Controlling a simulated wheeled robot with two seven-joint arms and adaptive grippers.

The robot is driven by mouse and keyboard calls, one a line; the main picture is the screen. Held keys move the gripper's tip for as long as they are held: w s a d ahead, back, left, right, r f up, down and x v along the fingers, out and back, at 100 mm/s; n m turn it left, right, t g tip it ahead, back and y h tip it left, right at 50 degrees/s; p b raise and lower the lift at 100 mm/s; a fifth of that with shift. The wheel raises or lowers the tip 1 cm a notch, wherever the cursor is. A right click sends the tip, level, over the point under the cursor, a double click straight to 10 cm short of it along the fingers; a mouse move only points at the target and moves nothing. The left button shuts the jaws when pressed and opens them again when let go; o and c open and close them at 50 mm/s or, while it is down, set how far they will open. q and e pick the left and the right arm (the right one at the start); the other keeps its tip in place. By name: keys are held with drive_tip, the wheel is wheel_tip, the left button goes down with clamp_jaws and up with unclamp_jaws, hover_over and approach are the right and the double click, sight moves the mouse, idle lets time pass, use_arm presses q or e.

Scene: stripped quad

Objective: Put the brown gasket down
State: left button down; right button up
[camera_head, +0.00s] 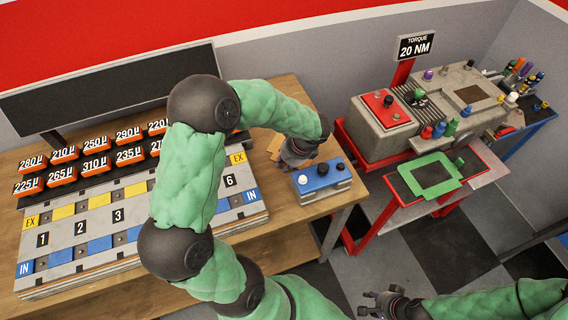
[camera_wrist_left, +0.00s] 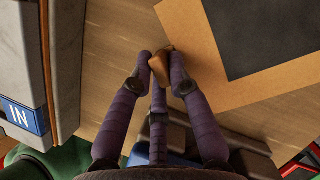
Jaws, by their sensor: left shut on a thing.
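My left gripper (camera_head: 297,152) is over the wooden bench, partly hidden behind its own wrist in the head view. In the left wrist view its purple fingers (camera_wrist_left: 160,70) are shut on a small brown piece, which I take as part of the brown gasket (camera_wrist_left: 160,63). A flat tan-brown border (camera_wrist_left: 205,75) around a dark rectangle (camera_wrist_left: 265,35) lies just beside the fingertips. I cannot tell whether the held piece is joined to it. In the head view only a tan edge (camera_head: 274,146) shows beside the gripper. My right gripper (camera_head: 382,302) is low over the floor, open and empty.
A blue-topped block (camera_head: 323,178) with knobs stands close to my left gripper. The numbered engine block (camera_head: 110,228) and labelled orange boxes (camera_head: 95,167) fill the bench's left. A green gasket (camera_head: 430,178) lies on the red-framed cart (camera_head: 402,190), below a grey engine (camera_head: 372,130).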

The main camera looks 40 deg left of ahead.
use_arm(q)
drive_tip(key=shift+f, duration=0.1)
drive_tip(key=shift+f, duration=0.1)
drive_tip(key=c, duration=1.2)
unclamp_jaws()
drive_tip(key=shift+d+r, duration=0.1)
drive_tip(key=shift+r, duration=0.35)
drive_tip(key=p+v, duration=0.3)
drive_tip(key=v, duration=0.8)
drive_tip(key=shift+d+r, duration=0.15)
drive_tip(key=shift+r, duration=0.05)
